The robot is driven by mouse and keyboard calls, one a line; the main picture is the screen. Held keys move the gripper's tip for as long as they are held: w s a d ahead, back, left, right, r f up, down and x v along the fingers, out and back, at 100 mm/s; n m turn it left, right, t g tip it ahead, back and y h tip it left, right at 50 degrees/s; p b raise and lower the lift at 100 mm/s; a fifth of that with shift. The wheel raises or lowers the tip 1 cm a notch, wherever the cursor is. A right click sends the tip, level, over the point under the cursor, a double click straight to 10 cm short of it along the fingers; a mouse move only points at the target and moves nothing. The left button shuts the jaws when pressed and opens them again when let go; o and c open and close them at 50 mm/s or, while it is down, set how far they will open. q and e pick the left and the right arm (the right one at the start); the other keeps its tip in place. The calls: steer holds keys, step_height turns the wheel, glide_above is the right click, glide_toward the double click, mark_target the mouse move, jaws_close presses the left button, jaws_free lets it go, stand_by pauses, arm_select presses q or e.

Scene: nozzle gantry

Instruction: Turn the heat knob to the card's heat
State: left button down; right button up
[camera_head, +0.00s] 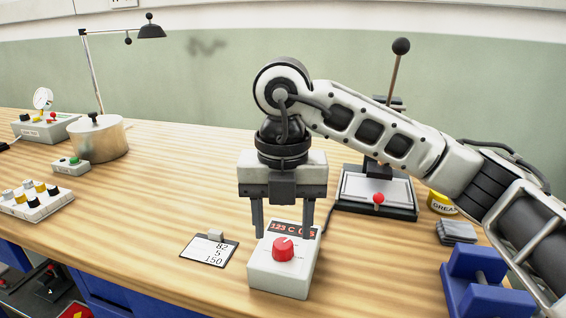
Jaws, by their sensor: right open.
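A red heat knob (284,249) sits on top of a white control box (281,279) near the middle front of the table. A small dark display (291,228) behind the knob shows red characters starting with "123 C"; the rest is partly hidden by a finger. The card (208,250) lies in a dark clip holder left of the box and reads 82, 5 and 150. My right gripper (283,232) points down over the box, open, its fingers apart on either side of the knob and display. Whether a finger touches the box cannot be told. My left gripper is not in view.
A metal pot (98,138), a lamp and a bottle rack (36,202) stand left. The table's middle is clear.

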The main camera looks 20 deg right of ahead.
mark_target(283, 243)
arm_select(q)
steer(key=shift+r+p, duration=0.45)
steer(key=shift+p, duration=0.65)
arm_select(e)
step_height(283, 243, up, 13)
steer(key=shift+r, duration=0.2)
